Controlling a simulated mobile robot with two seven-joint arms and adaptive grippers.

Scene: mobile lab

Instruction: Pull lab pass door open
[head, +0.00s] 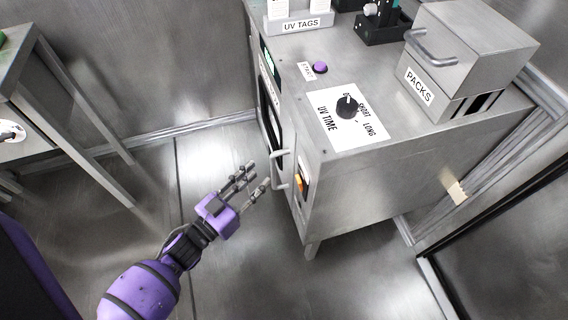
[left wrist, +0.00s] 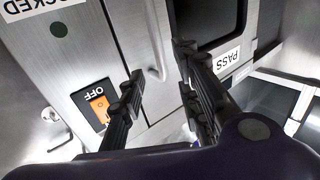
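The pass door stands on the left-facing front of the steel cabinet. Its dark window (head: 268,115) is seen edge-on in the head view. The door's PASS label (left wrist: 228,58) shows upside down in the left wrist view. A metal bar handle (head: 280,182) sticks out from the front near the switch; in the left wrist view the handle (left wrist: 158,50) shows between the finger directions, beyond the tips. My left gripper (head: 258,176) is open, its fingertips just left of the handle and apparently not closed on it. The door looks shut. My right gripper is not in view.
An orange OFF switch (left wrist: 99,107) sits beside the handle. The cabinet top holds a UV TIME dial (head: 347,106), a purple button (head: 320,67), and a PACKS box (head: 470,60). A steel table (head: 70,120) stands at left. The floor between is clear.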

